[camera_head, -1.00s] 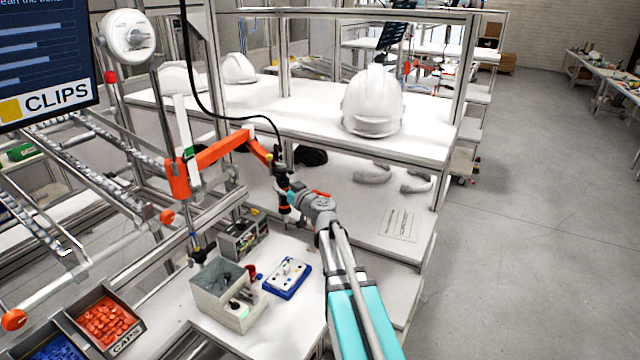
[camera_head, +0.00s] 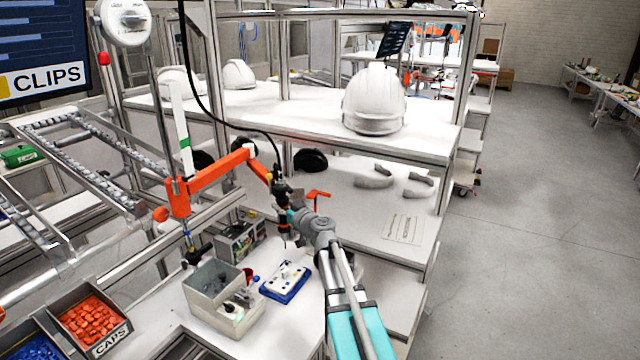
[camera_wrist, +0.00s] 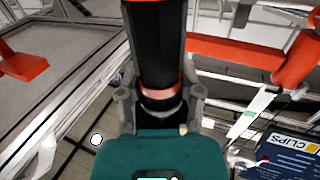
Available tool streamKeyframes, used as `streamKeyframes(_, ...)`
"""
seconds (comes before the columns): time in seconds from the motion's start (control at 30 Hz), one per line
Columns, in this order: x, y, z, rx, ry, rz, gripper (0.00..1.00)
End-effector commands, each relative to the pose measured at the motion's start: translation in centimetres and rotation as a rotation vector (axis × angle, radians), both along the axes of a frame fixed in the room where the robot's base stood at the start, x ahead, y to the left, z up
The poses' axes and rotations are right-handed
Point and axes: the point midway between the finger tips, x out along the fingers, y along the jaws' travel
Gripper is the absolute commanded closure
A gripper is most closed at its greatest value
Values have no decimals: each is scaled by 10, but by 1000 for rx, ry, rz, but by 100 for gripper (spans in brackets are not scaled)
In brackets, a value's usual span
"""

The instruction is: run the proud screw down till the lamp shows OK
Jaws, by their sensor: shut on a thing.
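My gripper (camera_head: 291,216) is shut on a black screwdriver (camera_head: 284,228) that hangs from an orange jointed arm (camera_head: 215,172). In the wrist view my gripper (camera_wrist: 160,105) has a finger on each side of the driver's black body (camera_wrist: 160,45), at an orange-red ring. The driver stands roughly upright, its lower end just above the far side of a white plate in a blue tray (camera_head: 281,296). Small dark marks show on the plate; I cannot tell which is the proud screw. A grey box with a panel (camera_head: 242,240) stands behind; no lamp reading is legible.
A grey bin (camera_head: 208,300) with parts stands left of the tray, a small red cup (camera_head: 248,274) between them. Orange caps (camera_head: 92,322) fill a bin at lower left. A shelf with white helmet shells (camera_head: 374,98) is behind. Clear floor lies right.

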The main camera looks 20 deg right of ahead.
Motion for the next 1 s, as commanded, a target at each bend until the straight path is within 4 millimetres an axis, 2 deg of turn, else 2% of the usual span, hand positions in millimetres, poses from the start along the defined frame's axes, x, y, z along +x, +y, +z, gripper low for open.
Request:
streamKeyframes(0.47,0,0,-3,-1,0,0,100)
streamKeyframes(1.0,0,0,-24,-1,0,0,100)
